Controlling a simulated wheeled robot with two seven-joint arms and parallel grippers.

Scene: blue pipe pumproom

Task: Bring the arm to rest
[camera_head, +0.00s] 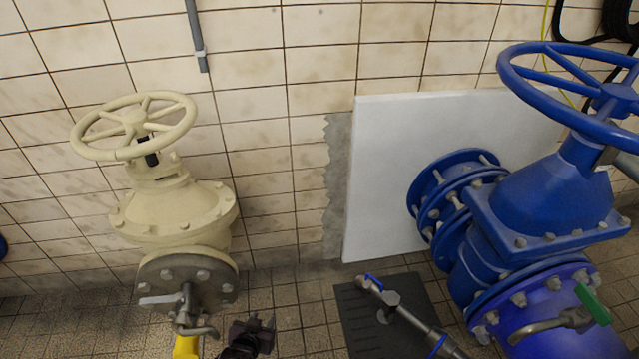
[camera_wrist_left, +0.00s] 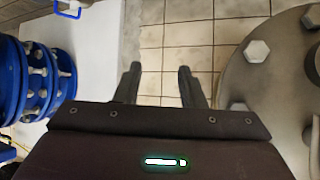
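My left gripper (camera_head: 262,322) is at the bottom of the head view, just right of the cream valve's grey flange. In the left wrist view its two dark fingers (camera_wrist_left: 159,78) stand apart with nothing between them. Tiled wall shows behind the gap. The cream valve (camera_head: 170,205) with its handwheel (camera_head: 134,124) stands at the left of the head view. Its grey flange (camera_head: 187,277) carries a small tap with a light lever. The gripper appears apart from it. My right gripper is in neither view.
A large blue valve (camera_head: 545,205) with a blue handwheel fills the right. A grey pipe with blue-handled taps (camera_head: 395,308) crosses a dark floor plate (camera_head: 356,318). A yellow part (camera_head: 186,347) is below the flange. A white panel (camera_head: 385,180) stands against the wall.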

